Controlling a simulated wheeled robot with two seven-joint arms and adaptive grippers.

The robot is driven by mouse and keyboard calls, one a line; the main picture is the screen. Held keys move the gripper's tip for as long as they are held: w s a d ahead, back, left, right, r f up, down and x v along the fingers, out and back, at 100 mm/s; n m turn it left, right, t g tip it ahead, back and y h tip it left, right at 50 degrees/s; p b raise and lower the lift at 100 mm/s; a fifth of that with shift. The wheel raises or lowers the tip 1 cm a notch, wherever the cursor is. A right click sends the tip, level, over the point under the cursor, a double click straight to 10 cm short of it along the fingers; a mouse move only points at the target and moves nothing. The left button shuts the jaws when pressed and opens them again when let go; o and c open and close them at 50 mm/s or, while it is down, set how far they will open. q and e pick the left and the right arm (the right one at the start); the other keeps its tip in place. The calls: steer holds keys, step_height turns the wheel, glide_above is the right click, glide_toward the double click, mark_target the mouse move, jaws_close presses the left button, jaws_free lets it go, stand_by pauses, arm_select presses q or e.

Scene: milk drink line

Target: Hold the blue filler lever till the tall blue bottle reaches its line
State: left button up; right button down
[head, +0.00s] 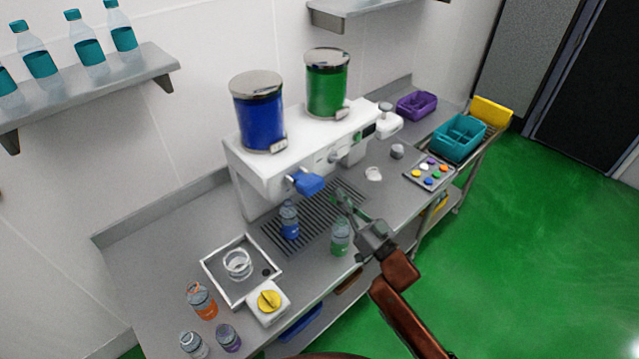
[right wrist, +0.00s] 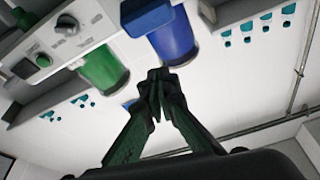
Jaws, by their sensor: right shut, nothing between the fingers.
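The blue filler lever (head: 308,182) sticks out from the front of the white filler machine (head: 262,172), below the blue tank (head: 259,118). A blue bottle (head: 289,221) stands upright on the drip grate (head: 318,222) under the lever. It holds blue liquid; its fill line is too small to make out. My right gripper (head: 342,202) is shut and empty, to the right of and slightly lower than the lever in the head view, apart from it. In the right wrist view its closed fingers (right wrist: 157,84) show below the blue tank (right wrist: 173,42). My left gripper is out of view.
A green bottle (head: 341,237) stands near my right gripper. A green tank (head: 327,84) sits beside the blue one.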

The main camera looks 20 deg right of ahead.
step_height(320, 180, up, 3)
steer(key=p, duration=0.3)
glide_above(305, 182)
steer(key=s+d, duration=0.4)
arm_select(q)
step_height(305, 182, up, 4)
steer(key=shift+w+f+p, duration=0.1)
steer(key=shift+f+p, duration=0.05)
steer(key=shift+p, duration=0.2)
arm_select(e)
steer(key=f, duration=0.2)
steer(key=a+f, duration=0.1)
steer(key=f, duration=0.1)
steer(key=shift+a+f, duration=0.1)
steer(key=shift+a, duration=0.05)
